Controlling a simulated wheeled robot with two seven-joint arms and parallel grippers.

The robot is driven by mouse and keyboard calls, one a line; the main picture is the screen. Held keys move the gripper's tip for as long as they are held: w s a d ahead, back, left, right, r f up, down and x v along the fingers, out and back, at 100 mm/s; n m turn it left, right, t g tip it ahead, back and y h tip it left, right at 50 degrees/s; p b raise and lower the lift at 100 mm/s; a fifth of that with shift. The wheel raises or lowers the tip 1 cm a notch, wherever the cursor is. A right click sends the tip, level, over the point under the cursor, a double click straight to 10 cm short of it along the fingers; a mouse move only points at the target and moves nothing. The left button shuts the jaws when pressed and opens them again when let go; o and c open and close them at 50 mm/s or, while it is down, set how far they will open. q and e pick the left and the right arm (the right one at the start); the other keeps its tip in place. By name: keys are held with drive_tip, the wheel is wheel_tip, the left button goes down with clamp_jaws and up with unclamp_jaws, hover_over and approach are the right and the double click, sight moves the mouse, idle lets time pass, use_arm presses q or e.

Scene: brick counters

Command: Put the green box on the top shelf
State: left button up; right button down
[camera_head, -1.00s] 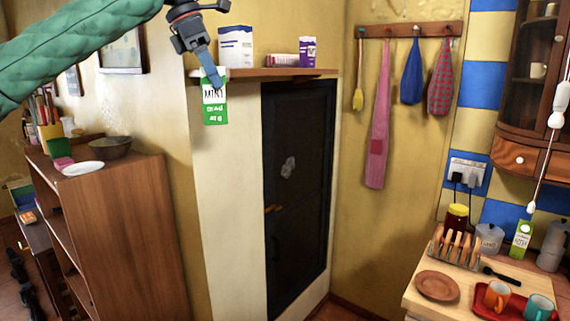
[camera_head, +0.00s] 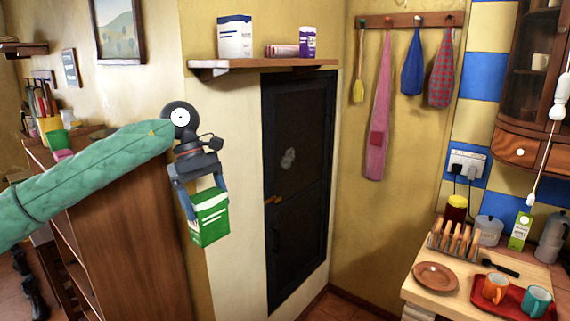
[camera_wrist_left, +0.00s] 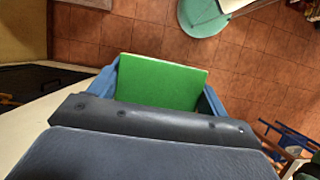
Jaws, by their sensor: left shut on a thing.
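The green box (camera_head: 210,218) has a white band at its top and hangs in front of the cream wall, below the shelf. My left gripper (camera_head: 203,196) is shut on it, with one blue finger on each side. In the left wrist view the green box (camera_wrist_left: 162,82) shows as a plain green face between the blue fingers, with the tiled floor far below. The top shelf (camera_head: 215,68) is a wooden board on the wall, above and to the right of the gripper. My right gripper is not in view.
A wooden bookcase (camera_head: 125,215) stands left; a dark door (camera_head: 297,180) is below the shelf.

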use_arm(q)
wheel_tip(320, 180, down, 27)
drive_tip(key=s+a+m+g+y, duration=0.1)
drive_tip(key=s+a+m+y, duration=0.1)
drive_tip(key=m, duration=0.8)
drive_tip(key=shift+s+a+g+y, duration=0.2)
drive_tip(key=shift+s+g+y, duration=0.15)
drive_tip(key=shift+y, duration=0.45)
drive_tip(key=shift+a+f, duration=0.1)
drive_tip(key=shift+f, duration=0.05)
